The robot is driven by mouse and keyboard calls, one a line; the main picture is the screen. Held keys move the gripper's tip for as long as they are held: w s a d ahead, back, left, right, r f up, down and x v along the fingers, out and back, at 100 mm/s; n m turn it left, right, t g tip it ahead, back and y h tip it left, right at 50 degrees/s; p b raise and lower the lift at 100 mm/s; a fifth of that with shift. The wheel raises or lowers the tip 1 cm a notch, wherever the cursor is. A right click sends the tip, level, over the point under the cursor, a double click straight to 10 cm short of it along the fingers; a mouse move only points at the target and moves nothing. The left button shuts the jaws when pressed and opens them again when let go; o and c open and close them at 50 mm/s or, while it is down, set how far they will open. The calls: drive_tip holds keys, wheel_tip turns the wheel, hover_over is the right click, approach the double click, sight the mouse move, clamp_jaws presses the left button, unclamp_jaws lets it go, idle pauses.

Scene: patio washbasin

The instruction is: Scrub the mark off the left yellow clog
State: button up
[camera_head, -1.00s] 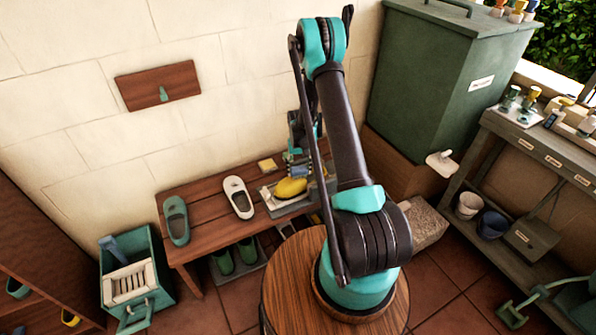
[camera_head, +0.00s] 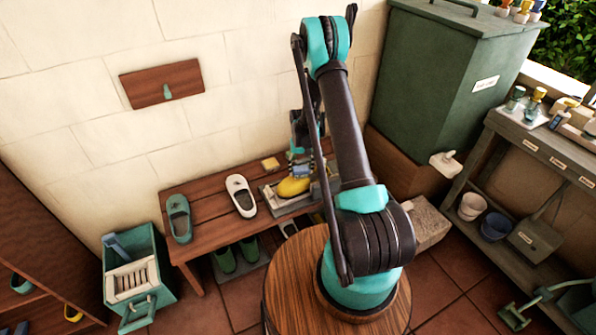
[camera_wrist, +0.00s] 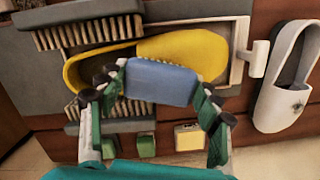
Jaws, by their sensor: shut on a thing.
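A yellow clog (camera_head: 293,188) lies on a grey tray (camera_head: 268,197) at the right of the wooden bench. In the wrist view the yellow clog (camera_wrist: 190,48) lies sideways between two bristle brushes, partly hidden. My gripper (camera_wrist: 157,92) is shut on a blue block (camera_wrist: 160,82), which overlaps the near middle of the clog. I cannot tell whether the block touches the clog. In the head view the blue block (camera_head: 300,169) is just above and behind the clog. No mark shows on the visible part of the clog.
A white clog (camera_head: 241,195) and a teal clog (camera_head: 179,218) stand left of the tray. A brush (camera_wrist: 85,24) lies along the clog's far side. A white handle (camera_wrist: 255,58) juts from the tray. A yellow block (camera_wrist: 189,137) and green blocks lie near my gripper.

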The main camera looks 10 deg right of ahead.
drive_tip(key=shift+w+d, duration=0.1)
drive_tip(key=shift+d, duration=0.2)
drive_tip(key=shift+s+a, duration=0.25)
drive_tip(key=shift+a, duration=0.45)
drive_tip(key=shift+s+a, duration=0.2)
drive_tip(key=shift+a, duration=0.5)
drive_tip(key=shift+w+d+f, duration=0.1)
drive_tip(key=shift+w+d, duration=0.15)
drive_tip(key=shift+d, duration=0.45)
drive_tip(key=shift+w+d, duration=0.2)
drive_tip(key=shift+d, duration=0.5)
drive_tip(key=shift+r, duration=2.5)
